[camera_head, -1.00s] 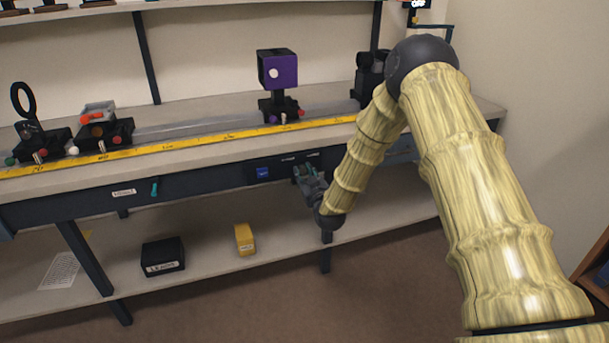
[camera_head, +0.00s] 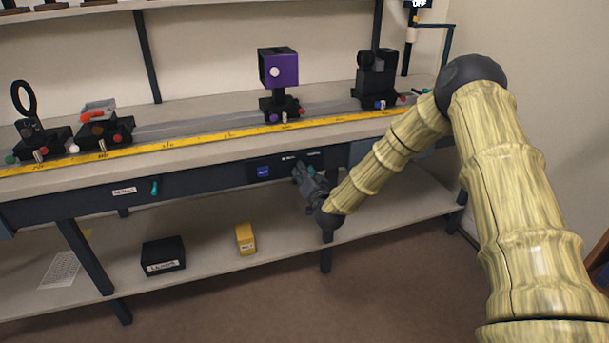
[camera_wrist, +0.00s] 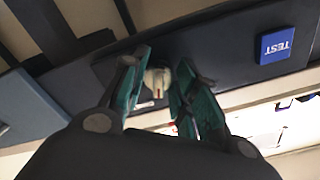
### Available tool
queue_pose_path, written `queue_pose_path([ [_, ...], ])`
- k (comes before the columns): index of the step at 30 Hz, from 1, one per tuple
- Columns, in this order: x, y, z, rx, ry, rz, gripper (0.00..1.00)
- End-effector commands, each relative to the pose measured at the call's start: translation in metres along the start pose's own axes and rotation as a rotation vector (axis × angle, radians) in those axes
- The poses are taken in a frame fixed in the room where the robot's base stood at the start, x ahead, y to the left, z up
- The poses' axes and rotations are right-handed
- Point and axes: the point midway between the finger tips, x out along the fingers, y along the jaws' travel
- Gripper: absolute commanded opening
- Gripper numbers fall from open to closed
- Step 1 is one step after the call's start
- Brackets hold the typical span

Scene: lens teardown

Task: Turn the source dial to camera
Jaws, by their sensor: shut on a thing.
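The source dial (camera_wrist: 158,82) is a small cream knob with a red mark, on a dark panel (camera_wrist: 215,50) seen in the wrist view. My gripper (camera_wrist: 160,88) has its two teal fingers on either side of the dial, shut on it. In the head view, my gripper (camera_head: 303,172) reaches the front panel (camera_head: 262,170) under the bench edge and hides the dial there. The red mark shows on the knob, but the dial's labels are too small or hidden to read.
A blue TEST label (camera_wrist: 277,45) is beside the dial; it also shows in the head view (camera_head: 263,171). Above are a yellow ruler (camera_head: 230,133), a purple cube (camera_head: 279,70) and a black device (camera_head: 377,77). A black box (camera_head: 163,254) and yellow box (camera_head: 245,238) lie on the lower shelf.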

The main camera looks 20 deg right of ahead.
Motion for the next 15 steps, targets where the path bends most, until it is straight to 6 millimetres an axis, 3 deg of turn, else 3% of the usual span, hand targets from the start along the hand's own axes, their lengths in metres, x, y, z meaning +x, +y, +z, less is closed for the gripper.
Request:
queue_pose_path([
  [15,-0.0007,-0.0001,0.0015,0.17,-0.003,0.001,0.06],
])
